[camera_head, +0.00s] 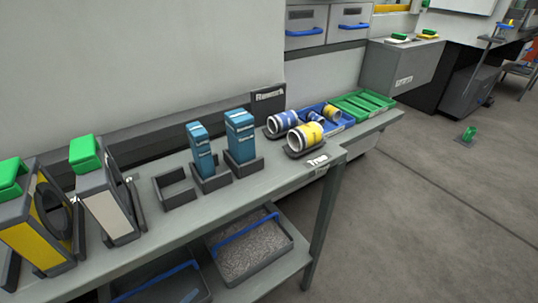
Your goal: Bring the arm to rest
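The task names no object, only the arm. Neither of my arms shows in the head view, and neither gripper is in view. The head view looks down along a grey workbench (170,228). Two blue-teal upright blocks (240,137) stand in dark holders on it, and an empty dark holder (176,193) sits to their left.
Machines with green tops (108,203) stand at the bench's left end. Cylindrical rolls (305,137), a blue tray (340,122) and a green tray (364,104) lie toward its far end. Bins (262,262) rest on the lower shelf. Floor (430,220) at right is mostly clear.

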